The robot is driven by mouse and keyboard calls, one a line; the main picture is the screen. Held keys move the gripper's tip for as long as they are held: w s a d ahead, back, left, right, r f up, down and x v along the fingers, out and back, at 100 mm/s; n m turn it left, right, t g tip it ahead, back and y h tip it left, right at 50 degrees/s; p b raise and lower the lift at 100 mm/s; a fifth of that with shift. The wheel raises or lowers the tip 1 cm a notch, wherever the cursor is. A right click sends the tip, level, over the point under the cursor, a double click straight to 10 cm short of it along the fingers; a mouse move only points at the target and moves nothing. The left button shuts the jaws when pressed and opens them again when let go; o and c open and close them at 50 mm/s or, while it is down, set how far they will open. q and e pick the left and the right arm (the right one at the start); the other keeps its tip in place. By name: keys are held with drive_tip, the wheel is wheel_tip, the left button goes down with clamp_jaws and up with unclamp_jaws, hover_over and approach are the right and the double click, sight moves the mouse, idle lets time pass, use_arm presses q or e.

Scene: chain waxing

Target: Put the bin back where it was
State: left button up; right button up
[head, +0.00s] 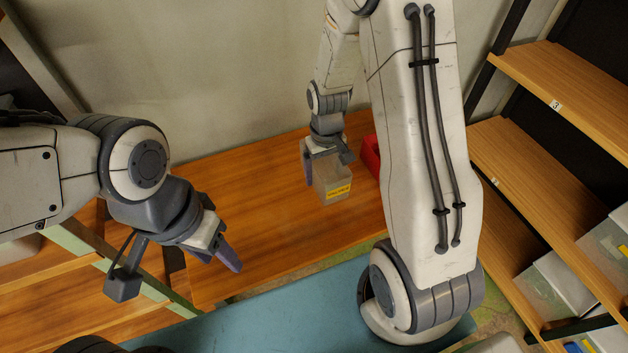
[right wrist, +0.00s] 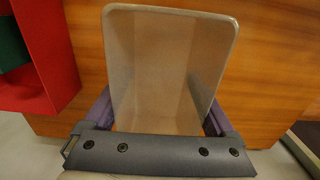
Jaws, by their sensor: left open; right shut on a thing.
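The bin (head: 334,184) is a small beige-grey box with a yellow label on its front, over the wooden shelf board near the back wall. My right gripper (head: 325,165) is shut on it from above. In the right wrist view the bin (right wrist: 165,60) sits between the two purple fingers of my right gripper (right wrist: 160,115), and its visible inside looks empty. I cannot tell whether its base touches the wood. My left gripper (head: 217,254) is open and empty, at the left over the front part of the same board.
A red bin (head: 370,156) stands close to the right of the held bin, partly behind my right arm; it also shows in the right wrist view (right wrist: 48,45). The wooden board (head: 265,220) is clear to the left. Shelves (head: 560,90) with white boxes stand at the right.

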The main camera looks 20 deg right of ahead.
drive_tip(key=shift+w+a+f, duration=0.85)
drive_tip(key=shift+a+f, duration=0.05)
drive_tip(key=shift+a, duration=0.1)
drive_tip(key=shift+f+p, duration=0.4)
drive_tip(key=shift+f, duration=1.55)
drive_tip(key=shift+f, duration=0.1)
drive_tip(key=o, duration=1.1)
